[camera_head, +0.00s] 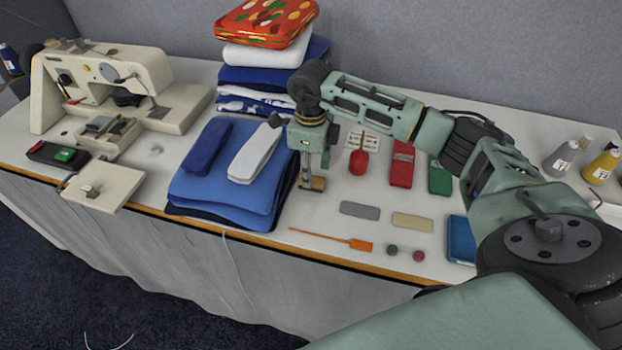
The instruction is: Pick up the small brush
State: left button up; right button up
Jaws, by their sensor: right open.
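My right gripper (313,172) points down over the middle of the table, just right of the folded blue cloths. It is open. A small brown piece (316,184), which looks like the small brush, lies on the table right at its fingertips. The fingers hide part of it, and I cannot tell whether they touch it. A thin orange tool (335,240) lies nearer the front edge. My left gripper is not in view.
Folded blue cloths (225,200) lie close left of the gripper, with a taller cloth stack (262,75) behind. A cream sewing machine (115,90) stands at the left. A red spool-like item (358,163), flat packets (403,165) and bottles (600,165) are to the right.

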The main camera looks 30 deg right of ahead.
jog(key=f, duration=0.3)
jog(key=shift+w+p, duration=0.25)
jog(key=shift+p, duration=0.1)
jog(key=shift+f, duration=0.6)
jog(key=c, duration=0.9)
jog(key=shift+c, duration=0.9)
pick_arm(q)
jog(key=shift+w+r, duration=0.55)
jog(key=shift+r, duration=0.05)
pick_arm(e)
grip_shut()
